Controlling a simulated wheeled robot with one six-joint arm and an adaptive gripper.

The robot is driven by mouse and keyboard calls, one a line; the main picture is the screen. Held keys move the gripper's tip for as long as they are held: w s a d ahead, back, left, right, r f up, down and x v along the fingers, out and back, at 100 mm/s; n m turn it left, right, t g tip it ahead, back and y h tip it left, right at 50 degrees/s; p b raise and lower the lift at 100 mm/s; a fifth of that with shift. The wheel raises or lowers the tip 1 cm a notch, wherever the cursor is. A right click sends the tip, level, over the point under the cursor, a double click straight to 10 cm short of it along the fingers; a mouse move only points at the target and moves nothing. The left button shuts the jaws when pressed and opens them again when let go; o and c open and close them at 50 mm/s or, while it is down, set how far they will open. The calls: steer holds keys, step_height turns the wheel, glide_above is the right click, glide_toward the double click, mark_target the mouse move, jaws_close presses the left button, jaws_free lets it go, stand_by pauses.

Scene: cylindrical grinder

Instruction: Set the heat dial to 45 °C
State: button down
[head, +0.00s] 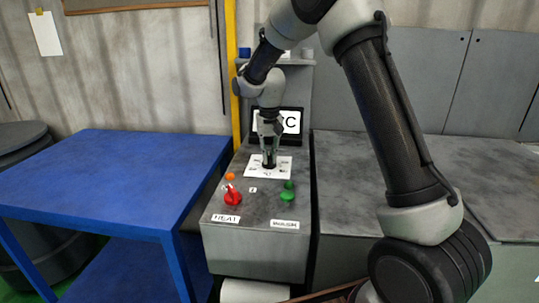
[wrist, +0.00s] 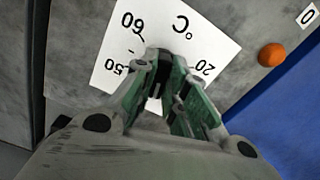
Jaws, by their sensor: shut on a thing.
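The heat dial (head: 269,160) is a dark knob in the middle of a white scale plate (head: 284,172) on top of the grey control box. My gripper (head: 269,150) points down over it and is shut on the dial. In the wrist view the green-padded fingers of my gripper (wrist: 165,88) hide most of the dial. The scale plate (wrist: 205,35) there shows 60, 50, 20 and °C upside down. The dial's pointer is hidden, so its setting cannot be read. A display (head: 290,122) behind is mostly covered by my arm; only a "C" shows.
On the box are a red rotary switch (head: 232,196) above a HEAT label, a green knob (head: 287,196), an orange lamp (head: 230,176) and a small green lamp (head: 289,184). A blue table (head: 130,180) stands left; a grey bench (head: 350,180) stands right.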

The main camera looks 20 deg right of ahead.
mark_target(269, 156)
steer(key=m, duration=0.4)
steer(key=shift+w, duration=0.1)
steer(key=shift+a+m, duration=0.1)
steer(key=shift+m, duration=2.1)
steer(key=c, duration=1.4)
jaws_free()
steer(key=shift+c, duration=0.2)
step_height(269, 156, up, 12)
